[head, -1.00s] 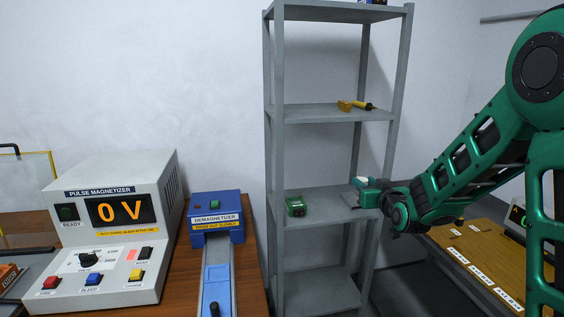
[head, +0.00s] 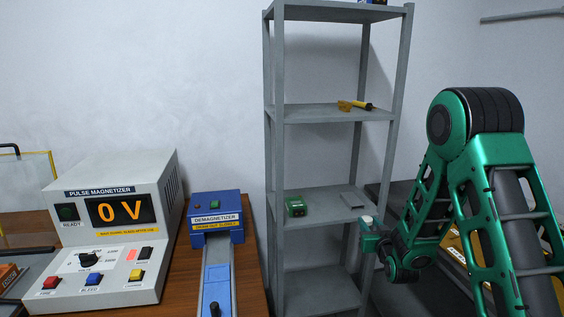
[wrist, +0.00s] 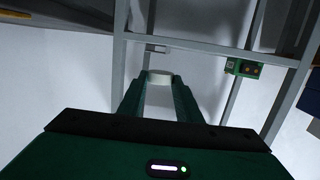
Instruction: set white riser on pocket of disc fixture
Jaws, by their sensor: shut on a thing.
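My gripper (head: 368,232) is shut on the white riser (head: 367,219), in front of the shelf rack at its right side. In the wrist view the riser (wrist: 160,76) shows as a short white ring or cylinder between the two green fingertips (wrist: 160,84). It is clear of the shelf boards. The disc fixture and its pocket cannot be made out in either view.
The pulse magnetizer (head: 118,232) and demagnetizer (head: 215,218) stand left.

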